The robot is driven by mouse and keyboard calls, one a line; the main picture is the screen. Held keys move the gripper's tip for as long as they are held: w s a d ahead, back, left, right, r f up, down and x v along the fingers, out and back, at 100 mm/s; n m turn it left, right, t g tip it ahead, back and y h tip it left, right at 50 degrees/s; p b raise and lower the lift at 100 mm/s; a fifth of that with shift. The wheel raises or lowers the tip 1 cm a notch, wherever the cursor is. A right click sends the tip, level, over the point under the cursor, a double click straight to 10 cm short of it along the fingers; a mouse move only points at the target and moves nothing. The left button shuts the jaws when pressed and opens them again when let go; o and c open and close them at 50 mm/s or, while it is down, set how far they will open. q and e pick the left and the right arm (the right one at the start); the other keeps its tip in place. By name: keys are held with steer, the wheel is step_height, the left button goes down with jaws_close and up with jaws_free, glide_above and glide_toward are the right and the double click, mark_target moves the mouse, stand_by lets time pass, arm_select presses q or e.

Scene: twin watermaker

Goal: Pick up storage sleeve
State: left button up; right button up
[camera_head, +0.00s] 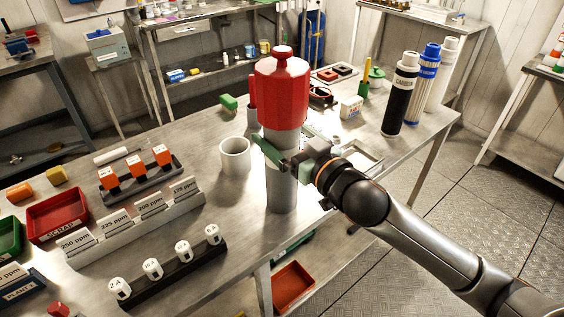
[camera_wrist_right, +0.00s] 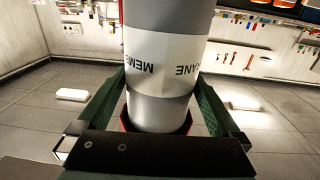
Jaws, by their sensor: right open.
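A tall grey cylinder (camera_head: 281,190) with a large red top (camera_head: 281,92) stands upright at the table's front edge in the head view. It looks like the storage sleeve, though no label naming it so can be read. In the right wrist view the cylinder (camera_wrist_right: 162,112) fills the middle, with a white band showing parts of the word MEMBRANE upside down. My right gripper (camera_head: 280,156) is open at the cylinder's mid-height, its green fingers (camera_wrist_right: 212,110) on both sides of it. Whether they touch it is unclear. My left gripper is out of view.
A white cup (camera_head: 235,155) stands close left of the cylinder. A card rack (camera_head: 140,232) and black holder (camera_head: 170,272) lie further left. Black (camera_head: 398,100), blue (camera_head: 420,92) and white (camera_head: 444,75) canisters stand at the right end. Free floor lies right of the table.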

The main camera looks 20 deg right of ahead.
jaws_close()
steer(key=shift+r, duration=0.15)
stand_by(0.8)
